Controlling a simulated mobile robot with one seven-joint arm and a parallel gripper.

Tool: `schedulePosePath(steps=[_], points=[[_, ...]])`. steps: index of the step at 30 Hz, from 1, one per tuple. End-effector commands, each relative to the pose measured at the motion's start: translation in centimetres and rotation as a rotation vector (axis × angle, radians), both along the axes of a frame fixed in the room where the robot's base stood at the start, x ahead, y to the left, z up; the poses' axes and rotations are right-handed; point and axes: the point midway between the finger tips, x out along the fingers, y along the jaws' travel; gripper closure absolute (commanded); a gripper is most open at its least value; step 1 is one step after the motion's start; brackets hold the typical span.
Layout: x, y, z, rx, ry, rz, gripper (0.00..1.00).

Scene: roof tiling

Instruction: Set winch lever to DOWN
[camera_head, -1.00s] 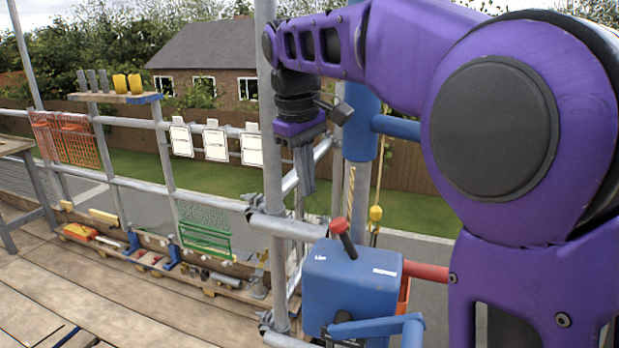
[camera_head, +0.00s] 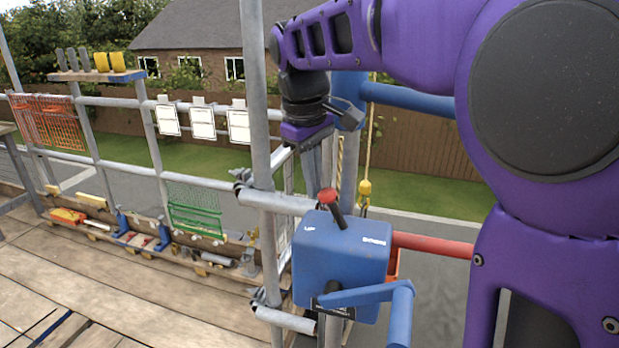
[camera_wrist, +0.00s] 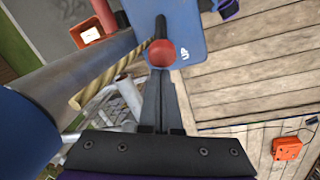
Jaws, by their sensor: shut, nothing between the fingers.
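The blue winch box (camera_head: 340,262) stands right of the scaffold pole in the head view. Its lever, dark with a red knob (camera_head: 327,196), rises from the top and leans left toward the UP label (camera_head: 310,229). A second small label (camera_head: 374,240) sits on the right side, too small to read surely. My gripper (camera_head: 320,182) is shut and empty, pointing down just above and behind the knob. In the wrist view the shut fingertips (camera_wrist: 160,75) lie right beside the red knob (camera_wrist: 161,53), overlapping it in line of sight; I cannot tell whether they touch.
A scaffold pole (camera_head: 257,120) stands close left of my gripper. A blue crank handle (camera_head: 365,293) sticks out at the winch's front. A rope with a yellow fitting (camera_head: 365,188) hangs behind. Wooden decking (camera_head: 120,295) lies left.

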Motion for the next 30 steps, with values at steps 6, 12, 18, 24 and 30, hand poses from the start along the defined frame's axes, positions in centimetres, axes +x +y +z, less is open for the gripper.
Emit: schedulePosePath(steps=[6,12,18,24,30], points=[[-0.1,-0.3,0.1,0.027,-0.01,-0.004,1.0],[-0.2,-0.5,0.3,0.06,-0.022,-0.001,1.0],[-0.3,-0.8,0.5,0.089,-0.032,-0.002,1.0],[-0.4,-1.0,0.7,0.124,-0.047,-0.001,1.0],[-0.5,-1.6,1.0,0.186,-0.069,-0.003,1.0]])
